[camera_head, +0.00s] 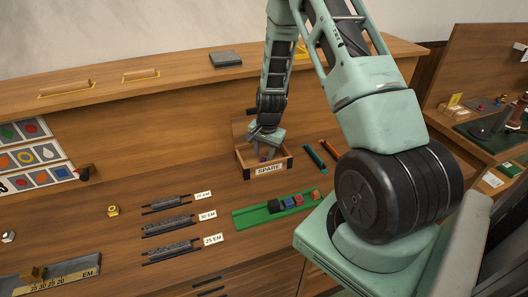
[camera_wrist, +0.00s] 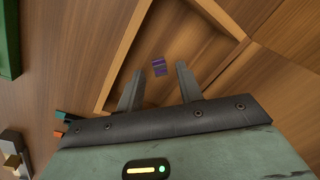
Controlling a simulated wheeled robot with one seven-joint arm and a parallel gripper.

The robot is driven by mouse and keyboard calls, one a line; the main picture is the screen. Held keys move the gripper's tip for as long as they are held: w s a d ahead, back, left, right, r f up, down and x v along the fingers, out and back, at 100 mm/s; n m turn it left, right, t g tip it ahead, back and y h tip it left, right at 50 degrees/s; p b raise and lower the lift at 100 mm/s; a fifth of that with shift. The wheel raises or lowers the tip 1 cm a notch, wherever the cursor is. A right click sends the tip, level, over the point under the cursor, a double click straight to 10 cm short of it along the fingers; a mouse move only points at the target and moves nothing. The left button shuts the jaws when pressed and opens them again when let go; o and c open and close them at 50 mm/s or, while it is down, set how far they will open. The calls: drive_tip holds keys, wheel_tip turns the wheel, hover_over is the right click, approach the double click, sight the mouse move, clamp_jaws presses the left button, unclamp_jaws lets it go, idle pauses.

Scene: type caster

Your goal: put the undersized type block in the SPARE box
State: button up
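The SPARE box (camera_head: 285,163) is a small open wooden box with a white label on its front. My gripper (camera_head: 266,153) points down into it. In the wrist view the box's wooden wall (camera_wrist: 122,60) surrounds the fingertips. My gripper (camera_wrist: 159,70) has its fingers apart with nothing clamped between them. In the head view the inside of the box is mostly hidden by my gripper.
A green tray (camera_head: 247,218) with several coloured blocks lies in front of the box. Dark type rows (camera_head: 168,226) with size labels lie to the left, near a yellow nut (camera_head: 113,211). Green and orange sticks (camera_head: 315,156) lie right of the box. A gauge (camera_head: 60,278) is front left.

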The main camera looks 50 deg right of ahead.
wheel_tip(320, 180, up, 12)
drive_tip(key=s+b, duration=0.1)
drive_tip(key=b, duration=0.2)
drive_tip(key=s+a+r+n, duration=0.1)
drive_tip(key=a+r+n, duration=0.15)
drive_tip(key=a, duration=0.45)
drive_tip(key=s+a+r+n+y, duration=0.1)
drive_tip(key=a+n, duration=0.2)
drive_tip(key=a, duration=0.5)
drive_tip(key=s+a+r+n, duration=0.1)
drive_tip(key=a+r+n, duration=0.15)
drive_tip(key=a, duration=0.45)
drive_tip(key=s+a+r+n, duration=0.1)
drive_tip(key=s+a+n, duration=0.6)
drive_tip(key=s, duration=0.3)
drive_tip(key=s+a+r+n+g, duration=0.1)
drive_tip(key=s+a+n, duration=0.6)
drive_tip(key=s, duration=0.3)
drive_tip(key=shift+s+a+r+h, duration=0.2)
drive_tip(key=shift+a+r+h, duration=0.1)
drive_tip(key=shift+a, duration=0.15)
